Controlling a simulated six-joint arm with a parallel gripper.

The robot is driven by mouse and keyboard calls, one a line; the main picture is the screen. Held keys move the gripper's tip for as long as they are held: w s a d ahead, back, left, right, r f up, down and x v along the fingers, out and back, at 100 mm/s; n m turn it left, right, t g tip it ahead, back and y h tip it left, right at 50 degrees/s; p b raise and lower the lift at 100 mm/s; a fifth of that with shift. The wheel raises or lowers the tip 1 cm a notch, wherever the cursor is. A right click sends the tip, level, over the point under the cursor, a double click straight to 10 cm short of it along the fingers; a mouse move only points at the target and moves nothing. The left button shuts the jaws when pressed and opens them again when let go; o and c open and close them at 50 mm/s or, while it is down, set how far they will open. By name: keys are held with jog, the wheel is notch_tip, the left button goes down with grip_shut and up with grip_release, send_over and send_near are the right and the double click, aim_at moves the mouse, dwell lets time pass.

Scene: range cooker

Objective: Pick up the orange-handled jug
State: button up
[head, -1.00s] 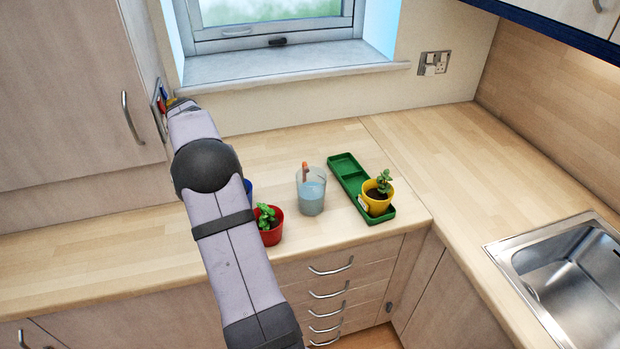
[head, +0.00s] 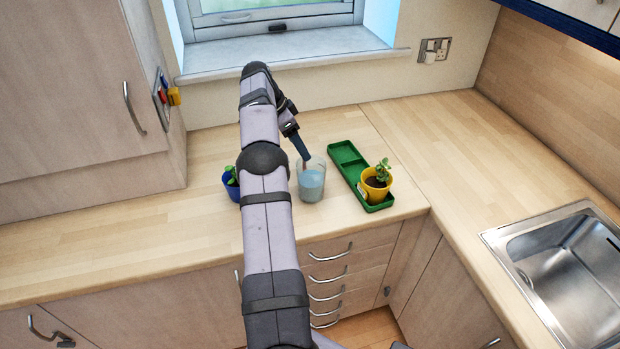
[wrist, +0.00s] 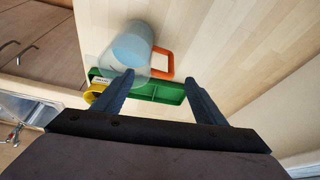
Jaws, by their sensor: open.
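The clear jug (head: 311,184) with bluish contents stands upright on the worktop, left of the green tray. In the wrist view the jug (wrist: 131,44) is beyond my left finger, and its orange handle (wrist: 172,62) shows just ahead of the gap between the fingertips. In the head view my gripper hides most of the handle. My gripper (head: 304,157) reaches down to the jug's rim from behind. In the wrist view my gripper (wrist: 158,77) is open, with nothing held between its fingers. I cannot tell whether a finger touches the jug.
The green tray (head: 345,153) holds a yellow pot (head: 375,190) with a plant, right of the jug. A blue pot (head: 232,190) with a plant stands left, partly behind my arm. A sink (head: 520,262) is at the right. The worktop right of the tray is clear.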

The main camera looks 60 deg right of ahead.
jog(key=shift+w+p+x, duration=0.2)
jog(key=shift+p+x, duration=1.5)
jog(key=shift+x, duration=1.5)
jog(key=shift+a, duration=0.1)
jog(key=shift+c, duration=0.2)
jog(key=c, duration=1.5)
